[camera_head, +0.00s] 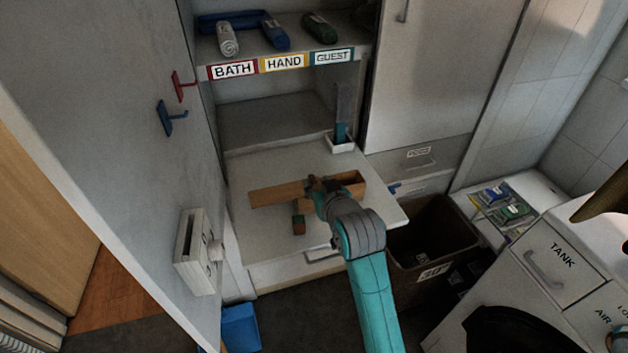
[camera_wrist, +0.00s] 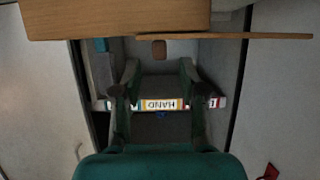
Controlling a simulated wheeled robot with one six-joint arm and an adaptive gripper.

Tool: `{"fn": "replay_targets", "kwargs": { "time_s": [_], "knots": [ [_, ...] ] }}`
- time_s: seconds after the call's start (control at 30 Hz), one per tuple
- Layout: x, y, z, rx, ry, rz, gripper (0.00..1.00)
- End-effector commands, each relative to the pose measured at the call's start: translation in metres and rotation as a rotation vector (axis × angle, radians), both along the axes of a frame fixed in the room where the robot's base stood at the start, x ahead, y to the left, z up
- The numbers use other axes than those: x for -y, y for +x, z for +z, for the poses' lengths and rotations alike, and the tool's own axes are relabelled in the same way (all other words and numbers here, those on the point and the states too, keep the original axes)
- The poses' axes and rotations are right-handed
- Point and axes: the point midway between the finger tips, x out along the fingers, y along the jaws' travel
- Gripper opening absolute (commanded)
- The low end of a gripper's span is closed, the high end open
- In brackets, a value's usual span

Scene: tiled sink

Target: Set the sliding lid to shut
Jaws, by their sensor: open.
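A wooden box (camera_head: 352,182) stands on the pale pull-out surface, and its right part shows an open top. Its flat wooden lid (camera_head: 275,196) sticks out to the left, so the box is partly uncovered. In the wrist view the box (camera_wrist: 125,20) is at the top left and the thin lid (camera_wrist: 250,36) reaches right. My gripper (camera_head: 318,186) is over the box near the lid and hides where they meet. In the wrist view its fingers (camera_wrist: 159,74) are spread with nothing between them. I cannot tell whether it touches the box.
A small brown block (camera_head: 299,220) is in front of the lid. A white cup with a teal-handled item (camera_head: 341,140) stands behind the box. A labelled towel shelf (camera_head: 283,63) is above. A cabinet door (camera_head: 130,120) stands open at left; a dark bin (camera_head: 435,245) is at right.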

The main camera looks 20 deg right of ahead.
Motion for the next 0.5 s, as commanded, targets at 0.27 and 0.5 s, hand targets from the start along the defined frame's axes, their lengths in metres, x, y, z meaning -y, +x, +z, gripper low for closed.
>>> {"fn": "replay_targets", "kwargs": {
  "time_s": [0.27,0.5],
  "knots": [
    [0.000,0.029,-0.013,-0.001,0.000,0.000,0.42],
    [0.000,0.034,-0.014,0.001,0.000,0.000,0.42]
  ]
}}
